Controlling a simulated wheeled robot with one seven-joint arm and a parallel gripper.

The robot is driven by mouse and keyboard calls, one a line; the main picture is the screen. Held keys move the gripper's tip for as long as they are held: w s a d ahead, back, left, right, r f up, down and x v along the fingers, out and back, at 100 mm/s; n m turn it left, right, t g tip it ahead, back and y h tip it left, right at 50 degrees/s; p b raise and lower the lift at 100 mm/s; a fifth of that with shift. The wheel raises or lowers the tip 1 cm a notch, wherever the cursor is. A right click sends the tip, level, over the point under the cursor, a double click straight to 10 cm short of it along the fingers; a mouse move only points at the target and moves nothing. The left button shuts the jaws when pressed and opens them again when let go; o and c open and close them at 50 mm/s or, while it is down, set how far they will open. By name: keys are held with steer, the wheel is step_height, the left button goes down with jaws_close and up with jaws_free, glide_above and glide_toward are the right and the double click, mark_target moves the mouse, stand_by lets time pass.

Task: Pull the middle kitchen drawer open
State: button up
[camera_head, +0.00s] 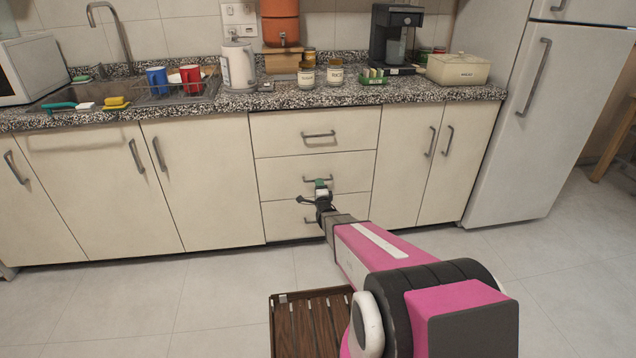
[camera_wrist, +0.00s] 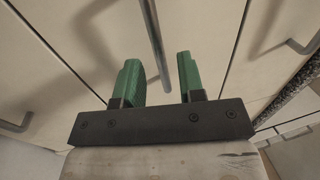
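The middle kitchen drawer (camera_head: 277,176) is a cream front in a stack of three, and it looks shut. Its grey bar handle (camera_head: 327,178) is partly hidden behind my gripper (camera_head: 317,191). In the wrist view, my gripper (camera_wrist: 160,80) has two green fingers spread apart. The middle drawer's handle (camera_wrist: 152,38) runs between the fingers in that picture, with a visible gap on each side. I cannot tell how deep the handle sits between them. The top drawer's handle (camera_wrist: 302,44) and the bottom drawer's handle (camera_wrist: 14,126) lie to either side.
The top drawer (camera_head: 280,134) and bottom drawer (camera_head: 284,220) look shut. A dark slatted wooden item (camera_head: 284,328) is on the floor below my arm. The granite counter (camera_head: 430,94) holds a kettle, jars and a coffee maker. The floor at left (camera_head: 130,310) is clear.

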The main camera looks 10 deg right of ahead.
steer(key=w, duration=0.3)
steer(key=shift+w+r, duration=0.25)
steer(key=shift+r, duration=0.1)
jaws_close()
steer(key=shift+s, duration=0.1)
